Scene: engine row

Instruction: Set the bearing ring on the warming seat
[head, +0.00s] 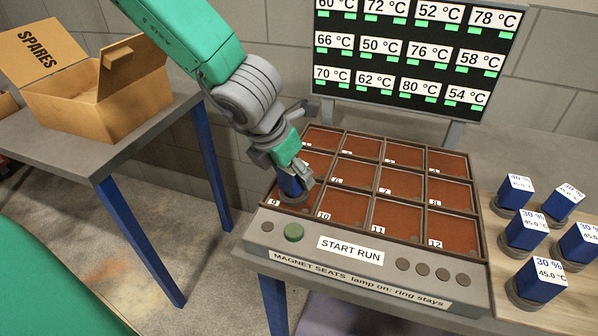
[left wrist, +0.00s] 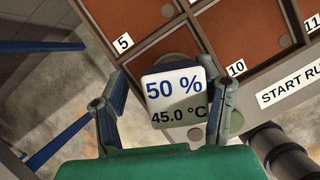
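A blue block with a white label reading 50 % and 45.0 °C (left wrist: 175,95) stands on a grey bearing ring (left wrist: 180,62). In the head view the block (head: 289,186) is at seat 9 (head: 307,209), the front-left compartment of the seat tray. The ring appears to be inside that compartment; its contact with the floor is hidden. My left gripper (head: 293,172) is lowered around the block. In the left wrist view its fingers (left wrist: 165,82) are spread on both sides, with a visible gap on the left; the right finger is very close. My right gripper is not in view.
The tray's other compartments look empty. A green button (head: 294,232) and START RUN label (head: 350,250) are on its front. A temperature board (head: 411,50) stands behind. Several labelled blocks on rings (head: 526,231) stand at right. A SPARES box (head: 95,100) sits on the left table.

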